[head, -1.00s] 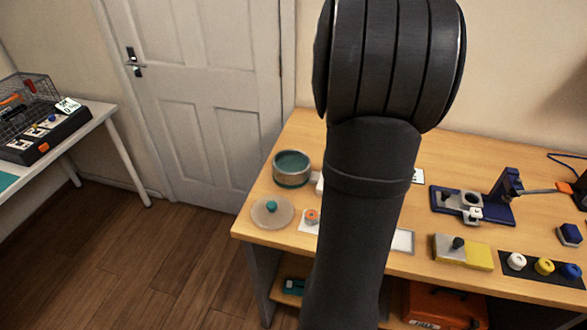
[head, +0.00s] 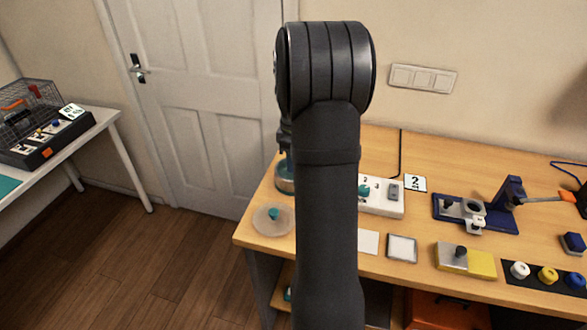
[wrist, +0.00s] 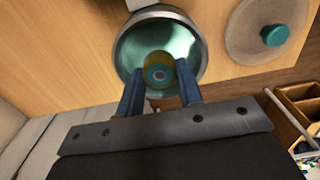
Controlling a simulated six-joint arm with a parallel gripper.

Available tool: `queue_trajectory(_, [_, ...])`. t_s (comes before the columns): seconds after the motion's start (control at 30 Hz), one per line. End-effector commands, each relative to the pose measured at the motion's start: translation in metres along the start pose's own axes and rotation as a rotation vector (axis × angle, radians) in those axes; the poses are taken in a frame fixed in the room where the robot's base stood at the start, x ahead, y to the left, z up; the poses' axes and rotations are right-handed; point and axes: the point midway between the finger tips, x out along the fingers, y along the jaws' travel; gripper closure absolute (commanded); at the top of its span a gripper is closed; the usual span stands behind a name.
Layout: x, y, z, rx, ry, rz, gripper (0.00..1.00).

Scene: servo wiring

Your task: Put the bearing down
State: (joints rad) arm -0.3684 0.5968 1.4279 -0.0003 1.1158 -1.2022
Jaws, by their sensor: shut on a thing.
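My gripper (wrist: 160,78) is shut on the bearing (wrist: 158,70), a small yellow-brown ring with a teal centre. In the wrist view it is in line with the open mouth of a round metal pot (wrist: 197,37) with a teal inside. I cannot tell how high the bearing is over the pot or whether it is inside the rim. In the head view the pot (head: 282,181) is partly hidden by my arm, and the gripper and bearing are hidden.
A round lid with a teal knob (head: 272,221) lies in front of the pot, near the table's left edge. A white switch box (head: 383,203), a card marked 2 (head: 415,183), a grey-framed plate (head: 402,249) and a blue fixture (head: 480,216) stand to the right.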

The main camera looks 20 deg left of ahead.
Motion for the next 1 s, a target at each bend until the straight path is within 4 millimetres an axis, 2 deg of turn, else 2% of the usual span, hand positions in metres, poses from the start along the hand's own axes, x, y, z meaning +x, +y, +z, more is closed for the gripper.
queue_trajectory(0.23, [0.034, -0.001, 0.001, 0.000, 0.000, -0.002, 0.92])
queue_trajectory(0.6, [0.038, 0.000, 0.001, 0.000, 0.001, 0.000, 0.92])
queue_trajectory(0.63, [0.039, 0.000, 0.001, 0.000, 0.001, 0.000, 0.65])
queue_trajectory(0.73, [0.038, 0.000, 0.001, 0.000, 0.001, 0.000, 0.45])
queue_trajectory(1.0, [0.038, 0.000, 0.001, 0.000, 0.001, 0.000, 0.45])
